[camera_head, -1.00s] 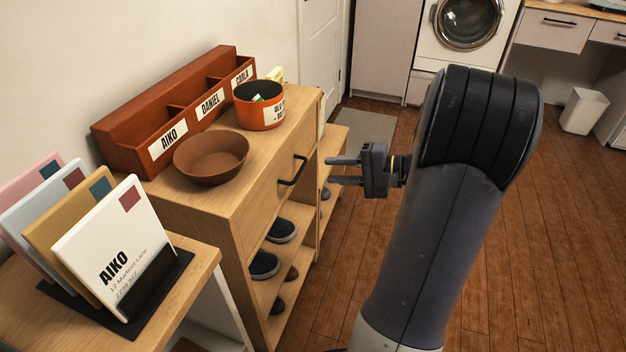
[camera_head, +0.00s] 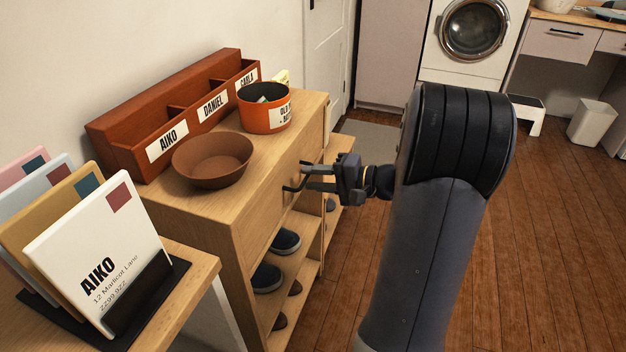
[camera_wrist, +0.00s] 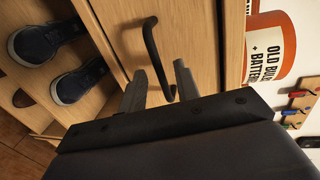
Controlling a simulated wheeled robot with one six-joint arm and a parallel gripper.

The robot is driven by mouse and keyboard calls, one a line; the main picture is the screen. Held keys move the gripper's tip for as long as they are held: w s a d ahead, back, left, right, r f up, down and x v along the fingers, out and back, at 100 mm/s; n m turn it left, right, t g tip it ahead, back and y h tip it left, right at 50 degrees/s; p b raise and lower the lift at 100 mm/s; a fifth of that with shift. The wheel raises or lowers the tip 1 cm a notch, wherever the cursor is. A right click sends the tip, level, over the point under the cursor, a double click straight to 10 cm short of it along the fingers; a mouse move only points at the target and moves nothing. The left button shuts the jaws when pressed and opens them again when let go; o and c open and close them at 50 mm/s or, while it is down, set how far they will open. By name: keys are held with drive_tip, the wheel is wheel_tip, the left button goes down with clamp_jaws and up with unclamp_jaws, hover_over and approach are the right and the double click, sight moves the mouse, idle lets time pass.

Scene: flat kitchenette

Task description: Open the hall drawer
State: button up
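The hall drawer (camera_head: 262,207) is the wooden front at the top of the shoe cabinet, and it looks shut. Its dark bar handle (camera_wrist: 150,38) shows clearly in the wrist view; in the head view my fingers partly cover it. My gripper (camera_head: 304,176) is at the drawer front with its fingers apart. In the wrist view the gripper (camera_wrist: 160,72) has one finger on each side of the handle's lower part. I cannot tell whether either finger touches the handle.
On the cabinet top stand a brown bowl (camera_head: 212,160), an orange battery pot (camera_head: 264,108) and a red letter sorter (camera_head: 130,135). Shoes (camera_head: 267,277) lie on open shelves below the drawer. A side table with a card rack (camera_head: 170,283) is at front left.

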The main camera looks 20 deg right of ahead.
drive_tip(key=shift+w+a+f, duration=0.1)
drive_tip(key=shift+w+a, duration=0.15)
drive_tip(key=shift+c, duration=0.3)
clamp_jaws()
